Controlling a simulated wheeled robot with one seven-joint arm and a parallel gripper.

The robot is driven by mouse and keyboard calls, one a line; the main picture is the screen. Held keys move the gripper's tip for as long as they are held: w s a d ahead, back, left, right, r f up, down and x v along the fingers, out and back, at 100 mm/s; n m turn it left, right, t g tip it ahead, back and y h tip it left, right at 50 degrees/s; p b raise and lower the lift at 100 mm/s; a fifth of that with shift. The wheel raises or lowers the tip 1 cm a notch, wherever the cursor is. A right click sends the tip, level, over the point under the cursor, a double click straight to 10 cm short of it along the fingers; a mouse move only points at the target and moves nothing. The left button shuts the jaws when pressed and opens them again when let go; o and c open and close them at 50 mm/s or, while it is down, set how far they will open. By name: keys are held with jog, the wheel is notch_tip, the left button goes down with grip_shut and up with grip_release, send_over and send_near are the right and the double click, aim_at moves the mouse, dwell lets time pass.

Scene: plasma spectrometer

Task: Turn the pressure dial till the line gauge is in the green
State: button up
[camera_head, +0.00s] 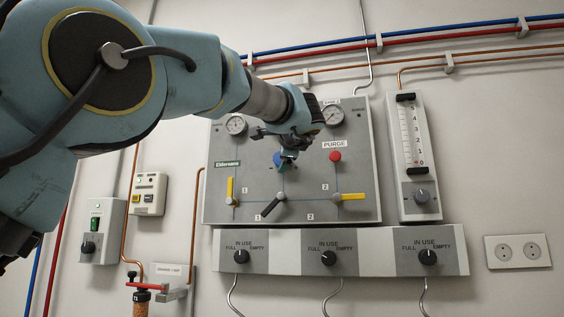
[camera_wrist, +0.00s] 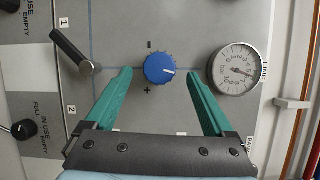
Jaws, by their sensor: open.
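The blue pressure dial (camera_wrist: 160,68) is round and knurled, with a white mark pointing right in the wrist view, between minus and plus signs. It also shows partly in the head view (camera_head: 278,158), beside my fingers. My gripper (camera_wrist: 159,75) is open, with one green finger on either side of the dial and a visible gap to each. In the head view my gripper (camera_head: 287,163) is in front of the panel. The line gauge (camera_wrist: 238,69) is white and round. Its needle reading and any green zone are too small to tell. It appears hidden behind my wrist in the head view.
Two other gauges (camera_head: 236,125) (camera_head: 332,115) flank my wrist. A red purge button (camera_head: 335,156), yellow levers (camera_head: 231,190) (camera_head: 350,197) and a black lever (camera_head: 270,208) are nearby. A flow meter (camera_head: 412,140) stands to the right. Several selector knobs (camera_head: 329,258) lie below.

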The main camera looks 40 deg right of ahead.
jog(key=b+v, duration=0.2)
jog(key=v, duration=0.5)
jog(key=shift+s+a, duration=0.2)
jog(key=shift+s, duration=0.1)
jog(key=w+a+f+n+g+y, duration=0.1)
jog(key=w+a+f+n+y, duration=0.2)
jog(key=w+f, duration=0.5)
jog(key=w+a+f+n+g+y, duration=0.15)
jog(key=w+a+f, duration=0.25)
jog(key=w+f, duration=0.5)
jog(key=w+a+f+n+g+y, duration=0.2)
jog(key=a+f, duration=0.6)
jog(key=f, duration=0.2)
jog(key=w+a+f+n+g+y, duration=0.2)
jog(key=w+a+f+n, duration=0.1)
jog(key=a+f, duration=0.5)
jog(key=s+a+f+n+g+y, duration=0.3)
jog(key=a+f+n, duration=0.4)
jog(key=a+f, duration=1.05)
jog(key=s+a+f+n+g+h, duration=0.1)
jog(key=s+a+f+n+g, duration=0.3)
jog(key=s+a+f+n, duration=0.7)
notch_tip(320, 180, up, 17)
jog(key=a+m+p, duration=0.1)
jog(key=m+p, duration=0.2)
jog(key=p, duration=1.2)
jog(key=shift+s+a, duration=0.2)
jog(key=shift+s, duration=0.2)
